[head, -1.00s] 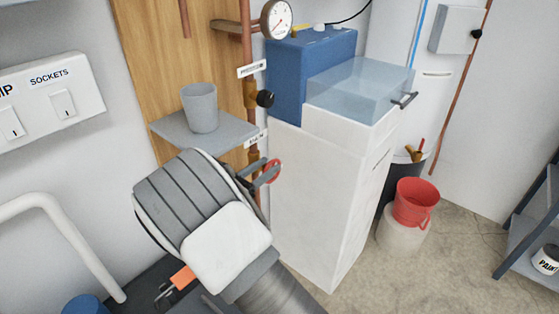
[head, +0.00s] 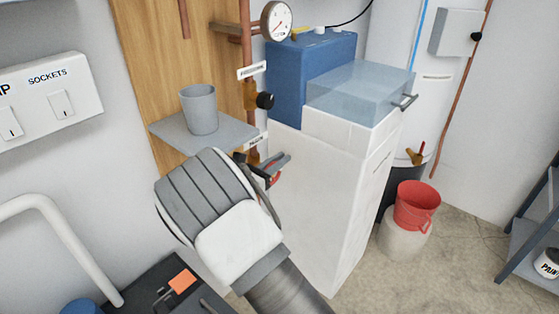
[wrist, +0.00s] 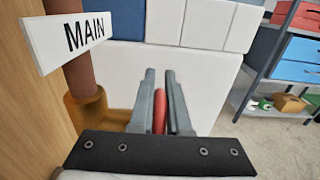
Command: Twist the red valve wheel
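The red valve wheel (head: 273,173) is at the lower end of the copper pipe, under the grey shelf. Most of it is hidden in the head view by my gripper (head: 270,166). In the wrist view the wheel (wrist: 160,112) shows edge-on as a narrow red strip between the two grey fingers of my gripper (wrist: 163,88). The fingers are close together, one on each side of the rim, and appear shut on it. The brass valve body (wrist: 87,112) is to the left of the fingers. A white MAIN label (wrist: 77,37) hangs above it.
A grey shelf (head: 165,133) holding a grey cup (head: 199,109) is just above my gripper. A white cabinet (head: 312,185) stands close to the right. A second, black valve knob (head: 265,100) and a gauge (head: 277,20) are higher on the pipe.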

